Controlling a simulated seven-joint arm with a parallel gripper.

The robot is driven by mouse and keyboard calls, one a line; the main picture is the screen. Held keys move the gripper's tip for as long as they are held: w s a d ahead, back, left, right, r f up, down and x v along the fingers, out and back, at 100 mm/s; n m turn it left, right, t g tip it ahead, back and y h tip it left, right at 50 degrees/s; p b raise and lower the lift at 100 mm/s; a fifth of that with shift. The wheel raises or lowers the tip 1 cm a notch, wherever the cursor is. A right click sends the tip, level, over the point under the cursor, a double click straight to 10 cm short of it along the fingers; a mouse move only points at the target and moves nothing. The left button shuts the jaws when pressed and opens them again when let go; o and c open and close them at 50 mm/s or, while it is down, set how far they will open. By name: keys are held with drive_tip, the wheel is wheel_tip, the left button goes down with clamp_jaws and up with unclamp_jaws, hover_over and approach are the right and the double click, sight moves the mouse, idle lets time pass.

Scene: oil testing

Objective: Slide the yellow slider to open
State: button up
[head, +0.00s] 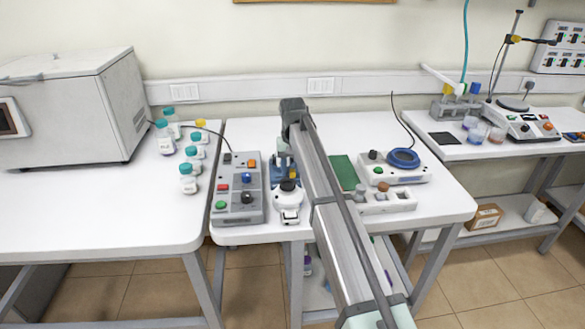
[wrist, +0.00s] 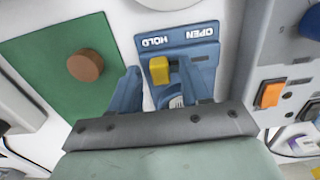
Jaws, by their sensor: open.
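The yellow slider (wrist: 160,70) sits on a blue panel (wrist: 205,62) marked OPEN and HOLD, with the lettering upside down in the wrist view. The slider is on the HOLD side, below that word in the picture. My gripper (wrist: 168,90) comes in from the bottom of the wrist view, its jaws open around the slider area. One blue finger stands left of the slider, apart from it; the other finger is hard to tell from the blue panel. In the head view the blue panel (head: 285,173) is partly hidden by my arm.
A grey control box (head: 238,190) with coloured buttons stands close on the left, and a white device (head: 290,214) in front. A green mat (head: 344,172) and a white instrument with a blue ring (head: 403,158) lie right. Several teal-capped bottles stand on the left table.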

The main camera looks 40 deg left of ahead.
clamp_jaws()
idle(0.3)
idle(0.3)
